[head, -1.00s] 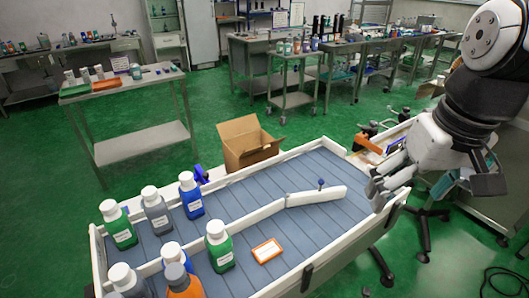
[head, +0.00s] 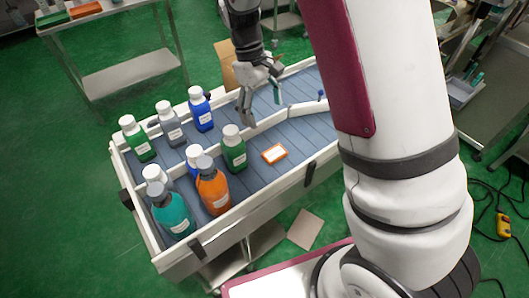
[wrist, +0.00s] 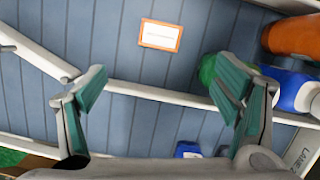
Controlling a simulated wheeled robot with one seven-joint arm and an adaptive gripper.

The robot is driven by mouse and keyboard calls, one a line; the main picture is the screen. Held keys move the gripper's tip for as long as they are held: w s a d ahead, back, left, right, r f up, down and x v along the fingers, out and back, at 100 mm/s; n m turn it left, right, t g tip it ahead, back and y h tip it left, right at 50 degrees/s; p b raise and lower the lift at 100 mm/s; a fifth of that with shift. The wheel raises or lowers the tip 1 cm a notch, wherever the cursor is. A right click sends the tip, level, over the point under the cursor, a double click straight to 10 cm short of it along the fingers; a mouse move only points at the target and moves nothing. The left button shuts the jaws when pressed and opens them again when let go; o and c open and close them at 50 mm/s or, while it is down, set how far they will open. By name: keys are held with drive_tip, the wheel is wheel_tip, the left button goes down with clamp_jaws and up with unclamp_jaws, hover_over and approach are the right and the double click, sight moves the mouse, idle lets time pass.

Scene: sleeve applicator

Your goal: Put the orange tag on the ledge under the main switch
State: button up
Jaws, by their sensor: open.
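The orange tag (head: 273,154), a flat orange-bordered piece with a white face, lies on the near lane of the grey-blue slatted conveyor, right of a green bottle. It also shows in the wrist view (wrist: 160,36), lying flat at top centre. My gripper (head: 262,100) is open and empty above the conveyor, behind the tag in the head view. In the wrist view its teal-padded fingers (wrist: 160,88) are wide apart, with a white divider rail and bare slats below them; the tag is beyond the fingertips. I cannot make out the main switch or its ledge.
Several capped bottles, including orange (head: 213,188) and teal (head: 173,212) ones, crowd the conveyor's left end. A white divider rail (head: 270,121) separates the lanes. My arm hides the conveyor's right end. A cardboard box (head: 227,66) stands behind. A yellow box (head: 503,226) with cable lies on the floor.

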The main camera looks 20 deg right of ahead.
sight(274, 152)
drive_tip(key=p+x, duration=0.2)
drive_tip(key=x, duration=1.1)
drive_tip(key=shift+f, duration=0.1)
drive_tip(key=c, duration=1.2)
